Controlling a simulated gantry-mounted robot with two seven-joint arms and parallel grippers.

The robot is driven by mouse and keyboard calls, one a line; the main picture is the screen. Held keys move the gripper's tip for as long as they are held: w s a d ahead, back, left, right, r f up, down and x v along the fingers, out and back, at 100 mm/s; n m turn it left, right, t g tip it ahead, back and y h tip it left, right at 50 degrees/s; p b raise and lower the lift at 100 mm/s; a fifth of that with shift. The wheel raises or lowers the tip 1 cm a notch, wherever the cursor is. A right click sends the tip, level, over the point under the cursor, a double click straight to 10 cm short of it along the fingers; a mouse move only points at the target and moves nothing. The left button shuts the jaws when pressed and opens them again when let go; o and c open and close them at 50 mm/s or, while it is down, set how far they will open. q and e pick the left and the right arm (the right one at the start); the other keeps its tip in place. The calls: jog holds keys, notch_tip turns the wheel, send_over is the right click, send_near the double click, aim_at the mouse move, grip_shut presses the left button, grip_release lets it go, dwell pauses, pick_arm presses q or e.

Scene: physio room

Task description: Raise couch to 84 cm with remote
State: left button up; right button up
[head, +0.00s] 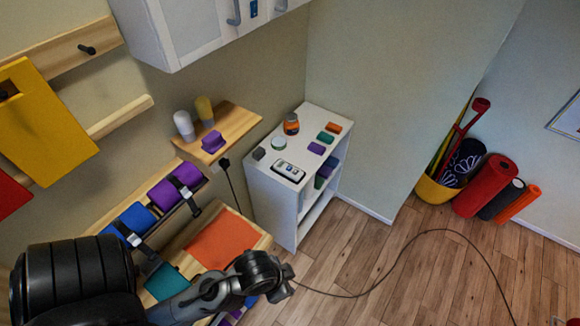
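A small pale handset-like device (288,170) with a dark face lies on top of the white shelf unit; I cannot tell whether it is the couch remote. No couch and no height reading show in the head view. My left arm comes in from the lower left, and its dark end (262,277) is in front of the wooden rack, apart from the device. Its fingers cannot be made out, so I cannot see if they are open or hold anything. My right gripper is not in view.
The white shelf unit (272,210) also carries a jar (291,124) and small coloured blocks. A dark cable (400,258) curves across the open wood floor. A yellow bucket (434,190) and rolled mats (486,186) stand at the right wall. A white cabinet (185,35) hangs above.

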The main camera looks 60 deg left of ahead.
pick_arm(q)
jog(key=shift+s+d, duration=0.1)
jog(key=shift+d, duration=0.05)
jog(key=shift+c, duration=0.3)
jog(key=shift+a, duration=0.25)
grip_shut()
jog(key=shift+d, duration=0.15)
dwell(0.3)
dwell(0.8)
